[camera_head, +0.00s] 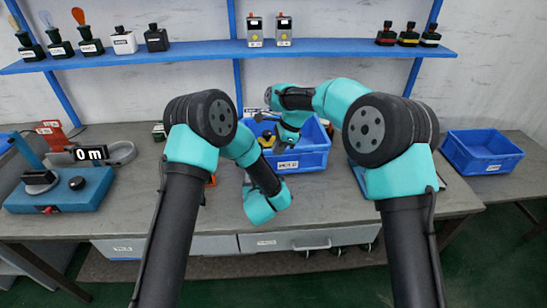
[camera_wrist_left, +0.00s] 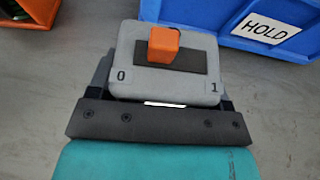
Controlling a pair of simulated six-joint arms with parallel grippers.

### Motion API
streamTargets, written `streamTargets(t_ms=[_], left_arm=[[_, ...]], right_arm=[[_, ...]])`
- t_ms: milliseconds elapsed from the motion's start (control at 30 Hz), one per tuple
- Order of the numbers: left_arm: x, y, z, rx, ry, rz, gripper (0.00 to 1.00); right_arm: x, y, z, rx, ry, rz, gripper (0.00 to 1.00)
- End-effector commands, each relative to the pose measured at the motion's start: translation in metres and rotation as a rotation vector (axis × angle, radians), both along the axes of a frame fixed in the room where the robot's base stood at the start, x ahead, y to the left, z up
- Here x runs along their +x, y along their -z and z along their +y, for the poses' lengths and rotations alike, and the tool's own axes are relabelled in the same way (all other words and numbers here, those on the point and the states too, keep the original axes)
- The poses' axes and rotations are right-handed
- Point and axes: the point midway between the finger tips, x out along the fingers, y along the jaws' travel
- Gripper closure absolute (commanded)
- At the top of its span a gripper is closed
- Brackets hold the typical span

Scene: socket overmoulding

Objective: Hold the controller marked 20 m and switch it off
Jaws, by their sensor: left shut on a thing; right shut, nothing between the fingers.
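A grey controller (camera_wrist_left: 125,60) with an orange switch knob (camera_wrist_left: 163,44) on a dark plate is in the left wrist view. It is marked 0 on the left and 1 on the right; the knob sits slightly toward the 0 side. No 20 m mark shows on it. My left gripper (camera_wrist_left: 163,88) is shut on the controller, with fingers along its sides. In the head view my own arm hides this gripper and most of the controller. My right gripper (camera_head: 286,141) is shut and empty, pointing down at the blue bin.
The blue bin (camera_head: 312,160) on the bench shows a HOLD label in the left wrist view (camera_wrist_left: 262,25). Another blue bin (camera_head: 482,150) stands at right. A blue machine (camera_head: 62,190) and a display reading "0 m" (camera_head: 90,153) are at left. A shelf (camera_head: 200,52) crosses above.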

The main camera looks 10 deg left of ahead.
Motion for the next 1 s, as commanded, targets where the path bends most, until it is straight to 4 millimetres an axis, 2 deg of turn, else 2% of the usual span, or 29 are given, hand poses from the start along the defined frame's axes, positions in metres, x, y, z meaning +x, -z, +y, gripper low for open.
streamTargets(t_ms=[433,467,700,767,1000], left_arm=[[0.0001,-0.0002,-0.0001,0.0,0.0,-0.001,0.51],[0.0001,-0.0002,0.0,0.0,0.0,-0.001,0.27],[0.0001,-0.0002,0.0,0.0,0.0,0.0,0.04],[0.0,-0.0001,0.0,0.0,0.0,0.0,0.0],[-0.0006,-0.0004,-0.0003,0.0,0.0,0.0,0.0]], right_arm=[[0.0003,-0.0045,-0.0019,0.0,0.0,0.001,1.0],[0.0003,-0.0044,-0.0019,0.0,0.0,0.001,1.0],[0.0004,-0.0044,-0.0017,0.0,0.0,0.001,1.0],[0.0004,-0.0044,-0.0017,0.0,0.0,0.001,1.0],[0.0003,-0.0044,-0.0018,0.0,0.0,0.001,1.0]])
